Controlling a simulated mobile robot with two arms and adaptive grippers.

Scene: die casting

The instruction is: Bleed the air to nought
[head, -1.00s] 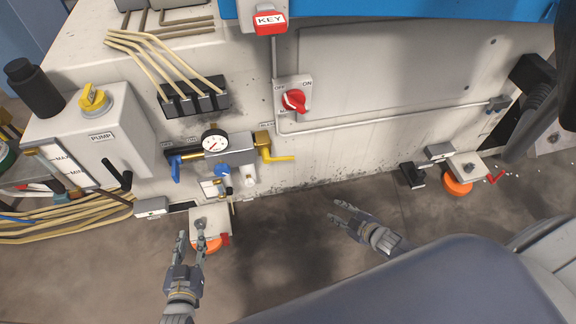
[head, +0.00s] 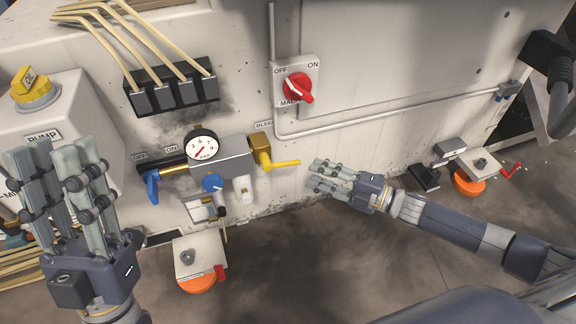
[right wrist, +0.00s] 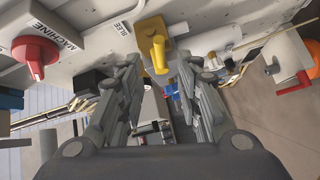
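The yellow bleed lever (head: 284,163) sticks out to the right from its brass valve (head: 260,146), under a partly hidden BLEE... label. The round gauge (head: 202,148) sits left of it, its red needle pointing to the lower left; I cannot read the exact value. My right gripper (head: 314,176) is open just right of the lever's tip. In the right wrist view, the yellow lever (right wrist: 160,54) shows ahead, between the parted fingers (right wrist: 152,80), with no clear contact. My left gripper (head: 52,160) is open and empty at the far left, fingers up.
A blue lever (head: 152,187) hangs at the left end of the air line, and a blue knob (head: 212,183) sits below the gauge. A red switch (head: 298,87) is above. Orange-based pedals (head: 197,284) stand on the floor. A pipe (head: 400,112) runs along the wall.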

